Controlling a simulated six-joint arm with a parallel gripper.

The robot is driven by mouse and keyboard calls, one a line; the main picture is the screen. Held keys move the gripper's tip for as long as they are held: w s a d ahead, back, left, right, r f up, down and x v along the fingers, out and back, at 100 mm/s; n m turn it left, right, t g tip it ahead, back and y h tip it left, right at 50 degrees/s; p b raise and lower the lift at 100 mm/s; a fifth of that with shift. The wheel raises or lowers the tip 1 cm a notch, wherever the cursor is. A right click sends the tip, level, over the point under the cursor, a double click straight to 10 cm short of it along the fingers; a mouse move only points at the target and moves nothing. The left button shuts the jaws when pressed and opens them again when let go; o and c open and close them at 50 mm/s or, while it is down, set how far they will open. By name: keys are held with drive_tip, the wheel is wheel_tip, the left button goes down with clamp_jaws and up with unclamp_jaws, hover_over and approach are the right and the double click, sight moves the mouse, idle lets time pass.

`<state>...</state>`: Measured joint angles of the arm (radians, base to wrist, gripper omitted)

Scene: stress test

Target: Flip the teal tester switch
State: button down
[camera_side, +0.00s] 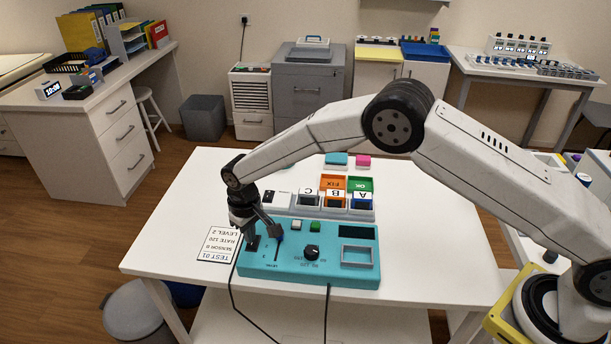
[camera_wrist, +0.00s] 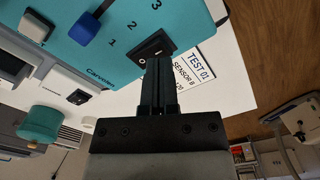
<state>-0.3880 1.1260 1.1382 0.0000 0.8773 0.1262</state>
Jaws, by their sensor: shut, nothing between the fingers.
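The teal tester (camera_side: 300,268) lies on the white table, with a black dial, a white and a green button, a dark display and a blue-capped slider. Its black rocker switch (camera_wrist: 151,46), with a visible O mark, sits near one corner of the panel in the wrist view. My gripper (camera_wrist: 158,62) is shut and empty, with its fingertips at the switch and covering part of it. I cannot tell whether they touch it or which way it is tipped. In the side view my gripper (camera_side: 251,234) reaches down to the tester's left end.
The blue slider cap (camera_wrist: 84,28) stands up beside the switch. A printed test card (camera_side: 217,244) lies left of the tester. Lettered trays and orange and green boxes (camera_side: 334,184) stand behind it. Black cables hang over the front edge. The table's right side (camera_side: 430,240) is clear.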

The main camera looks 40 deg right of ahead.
sight(252, 244)
drive_tip(key=shift+f, duration=0.95)
idle(0.9)
drive_tip(key=shift+r, duration=3.5)
